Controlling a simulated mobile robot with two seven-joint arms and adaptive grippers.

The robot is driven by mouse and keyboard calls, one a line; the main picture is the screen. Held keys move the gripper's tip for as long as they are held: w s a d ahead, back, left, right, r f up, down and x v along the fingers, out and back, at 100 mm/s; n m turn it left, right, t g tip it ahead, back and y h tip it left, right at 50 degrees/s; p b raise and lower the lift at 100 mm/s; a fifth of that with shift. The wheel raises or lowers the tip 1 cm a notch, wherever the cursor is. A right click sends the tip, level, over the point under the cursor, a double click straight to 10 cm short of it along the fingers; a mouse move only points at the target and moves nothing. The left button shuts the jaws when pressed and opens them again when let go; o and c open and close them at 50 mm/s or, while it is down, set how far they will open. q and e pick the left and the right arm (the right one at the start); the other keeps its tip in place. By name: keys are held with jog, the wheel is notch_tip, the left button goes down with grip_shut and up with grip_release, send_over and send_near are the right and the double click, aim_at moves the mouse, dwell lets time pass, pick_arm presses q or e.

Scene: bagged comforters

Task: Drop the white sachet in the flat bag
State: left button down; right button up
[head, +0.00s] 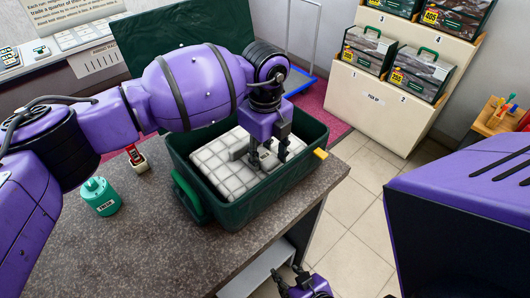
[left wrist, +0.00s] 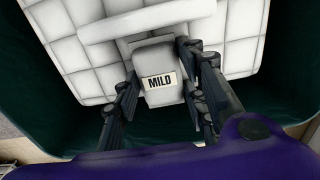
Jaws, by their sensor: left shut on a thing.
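A deep dark green container (head: 245,212), seemingly the flat bag, stands open on the counter. A white quilted comforter (head: 222,165) lies inside it. My left gripper (head: 268,158) points down into the container, over the comforter. In the left wrist view its fingers are shut on the white sachet (left wrist: 158,97), which bears a "MILD" label. The comforter (left wrist: 85,55) shows behind the sachet; whether they touch I cannot tell. In the head view the fingers mostly hide the sachet. My right gripper (head: 290,278) is low at the bottom edge, fingers apart and empty.
A teal jar (head: 100,198) and a small red-and-white item (head: 136,160) stand on the grey counter (head: 150,245) left of the container. A dark green panel (head: 150,32) stands behind it. A cream rack (head: 375,105) with several boxes is at the back right, beyond open tiled floor.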

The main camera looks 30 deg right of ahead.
pick_arm(q)
jog(key=shift+s+a+f, duration=0.15)
jog(key=shift+s+f, duration=0.05)
jog(key=shift+f, duration=0.45)
jog(key=c, duration=1)
grip_release()
jog(key=shift+f, duration=0.1)
jog(key=shift+w, duration=0.1)
jog(key=shift+r, duration=0.35)
